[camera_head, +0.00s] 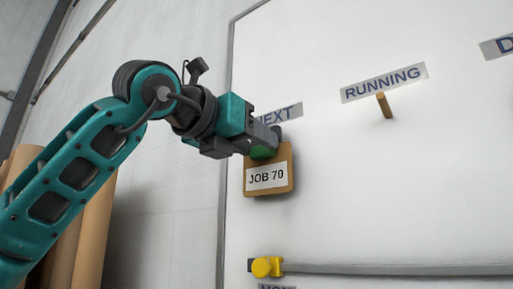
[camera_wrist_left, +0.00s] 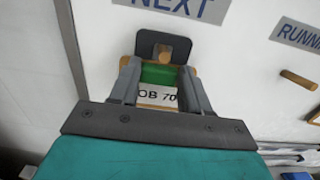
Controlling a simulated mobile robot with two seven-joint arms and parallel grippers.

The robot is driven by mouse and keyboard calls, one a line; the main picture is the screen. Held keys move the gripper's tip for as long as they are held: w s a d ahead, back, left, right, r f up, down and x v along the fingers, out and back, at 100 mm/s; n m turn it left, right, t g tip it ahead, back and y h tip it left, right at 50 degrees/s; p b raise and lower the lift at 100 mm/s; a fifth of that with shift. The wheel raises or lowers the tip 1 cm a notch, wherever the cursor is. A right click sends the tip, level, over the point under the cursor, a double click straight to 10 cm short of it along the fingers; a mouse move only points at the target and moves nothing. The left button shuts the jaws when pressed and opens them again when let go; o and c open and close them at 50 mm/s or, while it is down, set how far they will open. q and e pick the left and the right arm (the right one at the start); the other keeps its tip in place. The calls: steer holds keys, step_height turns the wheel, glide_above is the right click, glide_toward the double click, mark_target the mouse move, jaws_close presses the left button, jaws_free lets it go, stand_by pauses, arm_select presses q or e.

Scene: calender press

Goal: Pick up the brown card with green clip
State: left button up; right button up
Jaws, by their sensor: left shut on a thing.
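The brown card (camera_head: 285,168) hangs upright below the NEXT label and bears a white label reading JOB 70. Its green clip (camera_head: 263,153) is at its top edge, and the clip (camera_wrist_left: 158,74) also shows in the left wrist view. My left gripper (camera_head: 268,142) is shut on the green clip, with one finger on each side in the left wrist view. A dark plate (camera_wrist_left: 147,40) with a brown spot in it sits above the clip; I cannot tell whether a peg passes through it. My right gripper is not in view.
A white board (camera_head: 400,190) carries the NEXT label (camera_head: 281,114) and the RUNNING label (camera_head: 384,82). A bare wooden peg (camera_head: 384,105) sticks out below RUNNING. A yellow knob (camera_head: 265,267) and a grey rail (camera_head: 400,269) lie below. Brown rolls (camera_head: 92,235) stand at left.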

arm_select(q)
steer(key=b+v, duration=0.2)
steer(key=v, duration=1.6)
steer(key=shift+r, duration=0.25)
steer(key=shift+r, duration=0.35)
steer(key=shift+s+a, duration=0.1)
steer(key=shift+s, duration=0.05)
steer(key=v, duration=0.4)
steer(key=shift+s+r+p, duration=0.1)
steer(key=shift+r+p, duration=0.25)
steer(key=shift+r, duration=0.05)
steer(key=shift+a, duration=0.1)
stand_by(0.4)
steer(key=shift+v, duration=2.95)
